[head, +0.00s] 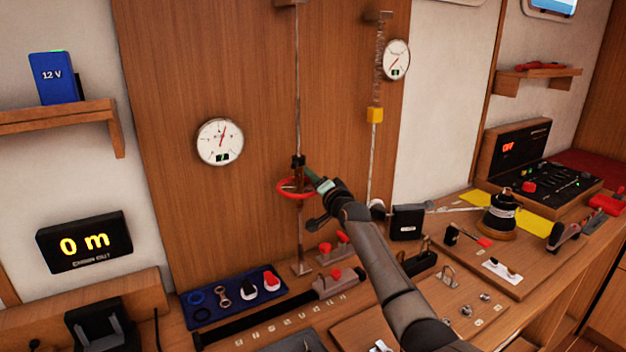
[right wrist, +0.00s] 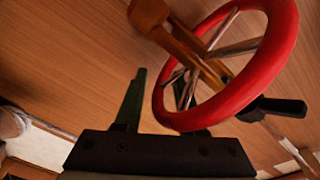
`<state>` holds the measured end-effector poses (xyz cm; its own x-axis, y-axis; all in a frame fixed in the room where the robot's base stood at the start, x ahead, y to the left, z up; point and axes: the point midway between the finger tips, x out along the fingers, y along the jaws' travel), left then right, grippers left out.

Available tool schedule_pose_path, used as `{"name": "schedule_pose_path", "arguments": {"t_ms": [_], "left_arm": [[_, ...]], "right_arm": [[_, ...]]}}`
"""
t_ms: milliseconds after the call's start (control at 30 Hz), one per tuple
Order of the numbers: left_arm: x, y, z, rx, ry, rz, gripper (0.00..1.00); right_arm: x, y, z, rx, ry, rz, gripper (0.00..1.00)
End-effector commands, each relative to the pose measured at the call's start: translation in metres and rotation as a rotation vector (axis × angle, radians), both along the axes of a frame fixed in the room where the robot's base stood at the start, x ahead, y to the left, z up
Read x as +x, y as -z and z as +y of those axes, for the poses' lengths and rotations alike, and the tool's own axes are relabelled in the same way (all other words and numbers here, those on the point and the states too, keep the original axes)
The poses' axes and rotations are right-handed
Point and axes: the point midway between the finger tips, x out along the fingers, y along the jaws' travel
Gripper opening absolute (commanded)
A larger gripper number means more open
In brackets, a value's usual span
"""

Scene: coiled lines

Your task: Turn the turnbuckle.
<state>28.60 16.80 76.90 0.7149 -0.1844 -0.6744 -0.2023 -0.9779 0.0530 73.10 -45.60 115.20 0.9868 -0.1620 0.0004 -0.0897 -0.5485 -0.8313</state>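The turnbuckle hangs on a vertical rod against the wood panel, with a red handwheel (head: 292,189) around it and a dark fitting (head: 298,162) just above. My right gripper (head: 318,181) is at the right side of this wheel. In the right wrist view the red wheel (right wrist: 282,50), with metal spokes, fills the upper right. One finger of my right gripper (right wrist: 165,105) stands to the left of the rim with a gap; the other is mostly hidden behind the rim. The fingers look apart. Whether either touches the rim I cannot tell. My left gripper is not in view.
A round gauge (head: 220,142) is left of the rod; another gauge (head: 396,60) and a yellow block (head: 375,115) on a second line are right. A blue tray (head: 205,306) and red-knobbed fittings (head: 334,275) crowd the bench below.

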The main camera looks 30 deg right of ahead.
Motion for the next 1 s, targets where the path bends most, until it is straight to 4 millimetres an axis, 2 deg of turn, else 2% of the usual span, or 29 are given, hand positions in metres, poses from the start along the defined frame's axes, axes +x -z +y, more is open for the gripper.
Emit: {"name": "schedule_pose_path", "arguments": {"t_ms": [33,333,1000], "left_arm": [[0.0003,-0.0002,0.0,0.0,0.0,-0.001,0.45],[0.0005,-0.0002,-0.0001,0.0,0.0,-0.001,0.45],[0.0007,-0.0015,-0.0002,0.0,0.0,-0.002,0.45]], "right_arm": [[-0.0001,0.0002,0.0,0.0,0.0,0.0,0.32],[-0.0002,0.0012,0.0,0.0,0.0,0.002,0.0],[-0.0022,0.0042,0.0009,0.003,0.035,0.007,0.0]]}}
